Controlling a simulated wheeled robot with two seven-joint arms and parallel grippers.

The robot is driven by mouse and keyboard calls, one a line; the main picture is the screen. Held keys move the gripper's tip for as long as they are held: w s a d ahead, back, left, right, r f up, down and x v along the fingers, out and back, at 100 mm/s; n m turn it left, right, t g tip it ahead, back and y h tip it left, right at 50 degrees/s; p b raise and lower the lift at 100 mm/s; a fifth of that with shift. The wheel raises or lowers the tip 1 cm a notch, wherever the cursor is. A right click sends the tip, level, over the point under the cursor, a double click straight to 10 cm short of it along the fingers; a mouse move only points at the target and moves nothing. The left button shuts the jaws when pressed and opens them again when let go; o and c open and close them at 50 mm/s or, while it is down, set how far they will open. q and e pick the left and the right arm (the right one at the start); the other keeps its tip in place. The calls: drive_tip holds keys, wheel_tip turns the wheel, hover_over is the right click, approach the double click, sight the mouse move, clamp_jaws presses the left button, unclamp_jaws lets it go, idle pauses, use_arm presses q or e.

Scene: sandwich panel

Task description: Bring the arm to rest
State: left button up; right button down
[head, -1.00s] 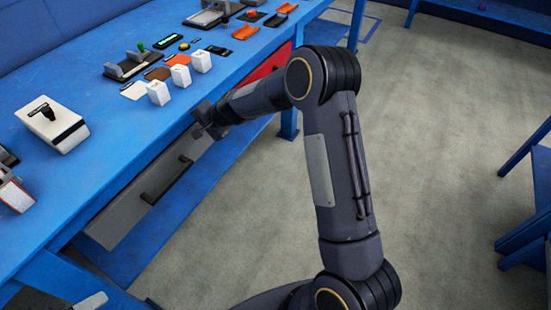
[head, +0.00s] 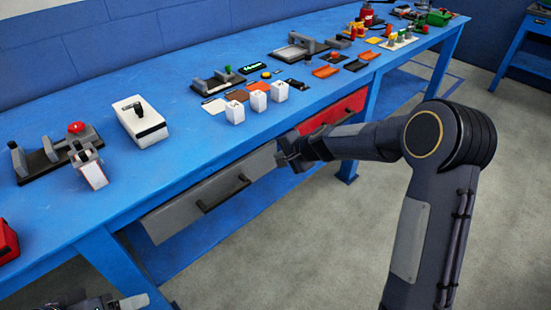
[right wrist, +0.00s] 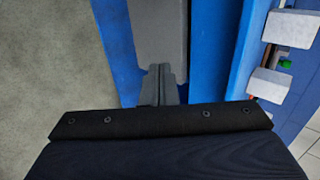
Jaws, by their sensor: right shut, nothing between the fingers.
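My right arm comes in from the right in the head view. Its gripper (head: 288,155) is shut and empty, in front of the blue workbench's (head: 190,165) near edge, by the grey drawer (head: 205,195). In the right wrist view the closed fingers (right wrist: 160,72) appear over the grey drawer front, with the blue bench edge to the right. I cannot tell whether they touch it. Part of my left gripper (head: 120,302) shows at the bottom left of the head view, mostly cut off; its jaws cannot be made out.
Three white blocks (head: 257,101) stand near the bench edge above the right gripper. A white box (head: 142,124), a device with a red button (head: 84,145) and orange trays (head: 325,71) are on the bench. A red drawer (head: 335,112) is to the right. The floor (head: 330,235) beside the bench is clear.

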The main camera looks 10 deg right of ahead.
drive_tip(key=s+d+r+n+g+y, duration=0.1)
drive_tip(key=s+d+r+n, duration=0.15)
drive_tip(key=s+r, duration=0.55)
drive_tip(key=s+d+r+n, duration=0.1)
drive_tip(key=s+r+n, duration=0.3)
drive_tip(key=s, duration=0.8)
drive_tip(key=s+f+n+g+h, duration=0.1)
drive_tip(key=s+f+n+h, duration=0.2)
drive_tip(key=s, duration=1.7)
wheel_tip(320, 180, up, 15)
drive_tip(key=y+p, duration=0.1)
drive_tip(key=p, duration=1.4)
drive_tip(key=shift+w+d+n+g, duration=0.2)
drive_tip(key=shift+n+g, duration=0.1)
drive_tip(key=shift+n, duration=0.15)
drive_tip(key=shift+r, duration=0.1)
